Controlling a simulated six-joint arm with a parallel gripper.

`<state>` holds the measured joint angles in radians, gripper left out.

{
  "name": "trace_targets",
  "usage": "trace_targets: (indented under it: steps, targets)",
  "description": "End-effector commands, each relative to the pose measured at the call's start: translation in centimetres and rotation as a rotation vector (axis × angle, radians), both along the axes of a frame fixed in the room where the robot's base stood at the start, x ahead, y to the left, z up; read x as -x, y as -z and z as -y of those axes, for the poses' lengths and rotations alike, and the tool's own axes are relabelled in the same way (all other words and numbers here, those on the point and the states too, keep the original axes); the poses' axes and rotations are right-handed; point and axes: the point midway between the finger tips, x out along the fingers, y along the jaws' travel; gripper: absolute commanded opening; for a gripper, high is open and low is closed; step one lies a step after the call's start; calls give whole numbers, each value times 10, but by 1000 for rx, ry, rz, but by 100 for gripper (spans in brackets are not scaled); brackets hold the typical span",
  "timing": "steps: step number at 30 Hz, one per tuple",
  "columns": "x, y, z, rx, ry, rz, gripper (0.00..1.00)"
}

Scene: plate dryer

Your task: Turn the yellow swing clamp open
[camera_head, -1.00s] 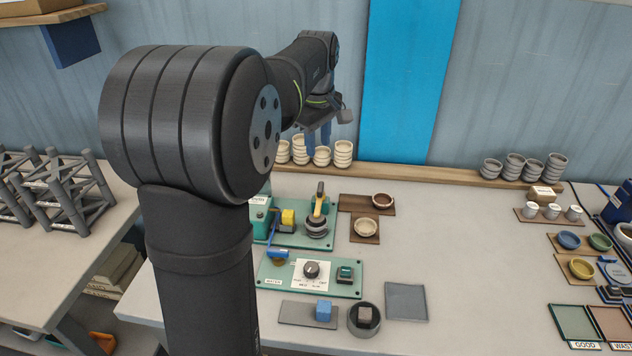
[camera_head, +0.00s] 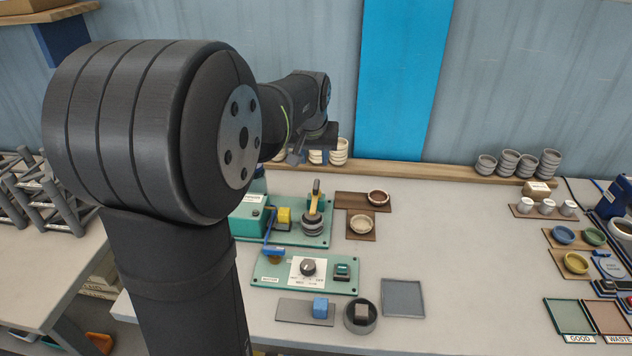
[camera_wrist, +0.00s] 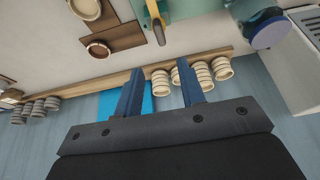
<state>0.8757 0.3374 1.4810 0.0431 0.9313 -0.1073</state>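The yellow swing clamp (camera_head: 316,202) stands on the green fixture plate (camera_head: 322,240) in the head view, its bar roughly upright with a dark tip. Below its bar is a stack of dark round discs (camera_head: 312,227). In the wrist view the yellow bar (camera_wrist: 158,30) shows at the top middle. My gripper (camera_wrist: 158,69) is open and empty, its two blue fingers apart. It is away from the clamp, on the side of the back wall, and touches nothing that I can see. In the head view the fingers are hard to make out.
A green box (camera_head: 250,218) and a yellow block (camera_head: 284,216) are beside the clamp. Bowls on brown boards (camera_head: 362,226) lie to its right. Stacked cups (camera_head: 339,152) stand on the wooden ledge (camera_head: 420,170) behind. A control panel (camera_head: 275,270) is in front.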

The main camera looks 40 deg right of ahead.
Motion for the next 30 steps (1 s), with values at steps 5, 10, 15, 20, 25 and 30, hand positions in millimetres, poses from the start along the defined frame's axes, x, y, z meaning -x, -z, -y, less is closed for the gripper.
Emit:
trace_targets:
  steps: [5, 10, 15, 20, 25, 30]
  targets:
    - [-10, 39, 10, -5, -1, -4, 36]
    - [-20, 73, 20, -5, -1, -4, 36]
    - [-28, 98, 28, -2, -1, -2, 36]
    - [-32, 110, 32, 0, -1, -1, 36]
    - [-33, 114, 33, 0, -2, -1, 36]
    - [-33, 114, 33, 0, -2, -1, 36]
